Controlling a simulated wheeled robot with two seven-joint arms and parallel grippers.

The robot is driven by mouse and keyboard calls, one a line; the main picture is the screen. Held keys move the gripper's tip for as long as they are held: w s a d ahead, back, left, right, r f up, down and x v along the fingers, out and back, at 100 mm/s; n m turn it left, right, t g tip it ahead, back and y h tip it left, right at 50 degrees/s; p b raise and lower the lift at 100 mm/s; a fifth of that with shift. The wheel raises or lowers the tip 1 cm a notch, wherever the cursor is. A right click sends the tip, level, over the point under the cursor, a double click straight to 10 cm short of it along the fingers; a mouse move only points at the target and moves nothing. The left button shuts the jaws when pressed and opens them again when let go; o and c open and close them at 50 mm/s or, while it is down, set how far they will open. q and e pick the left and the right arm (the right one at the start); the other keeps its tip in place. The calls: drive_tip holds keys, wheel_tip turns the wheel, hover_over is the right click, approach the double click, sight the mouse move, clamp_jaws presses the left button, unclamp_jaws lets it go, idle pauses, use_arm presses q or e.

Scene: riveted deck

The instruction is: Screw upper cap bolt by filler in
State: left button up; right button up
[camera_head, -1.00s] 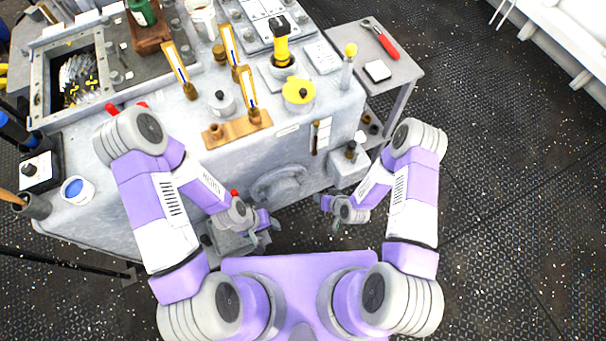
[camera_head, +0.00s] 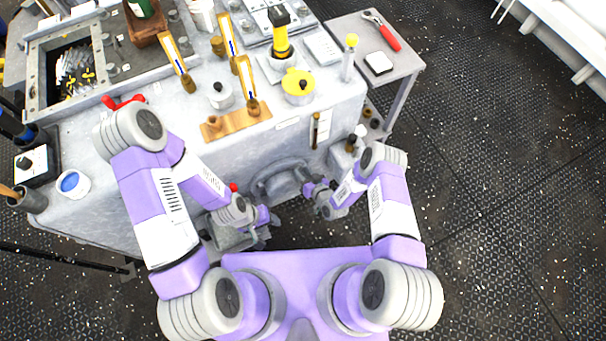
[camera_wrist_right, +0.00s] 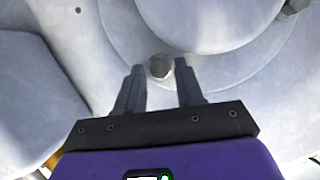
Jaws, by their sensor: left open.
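In the right wrist view a dark hex bolt head (camera_wrist_right: 158,66) sits on a pale round metal cap (camera_wrist_right: 205,75). My right gripper (camera_wrist_right: 159,66) is open, with one fingertip on each side of the bolt head and a small gap at each side. In the head view my right gripper (camera_head: 309,188) is at the round cap (camera_head: 270,186) on the block's front; the bolt is too small to tell there. My left gripper (camera_head: 270,228) is open and empty, lower and to the left, apart from the cap. How deep the bolt sits is not clear.
The large grey block (camera_head: 190,125) carries brass-coloured uprights, a yellow-topped pot (camera_head: 298,88) and other parts on top. A small side table (camera_head: 400,75) with a red-handled tool (camera_head: 384,33) stands at the right. The dark floor at right is free.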

drive_tip(key=shift+w+a, duration=0.1)
drive_tip(key=shift+w, duration=0.05)
drive_tip(key=shift+c, duration=0.4)
clamp_jaws()
drive_tip(key=shift+d+f+m+y, duration=0.1)
drive_tip(key=shift+d+m+y, duration=0.1)
drive_tip(key=shift+m+y, duration=0.8)
drive_tip(key=shift+f+m+g+y, duration=0.15)
drive_tip(key=shift+m+y, duration=0.15)
drive_tip(key=shift+m, duration=0.4)
drive_tip(key=shift+m+g+y, duration=0.15)
drive_tip(key=shift+m+y, duration=0.15)
drive_tip(key=shift+m, duration=0.4)
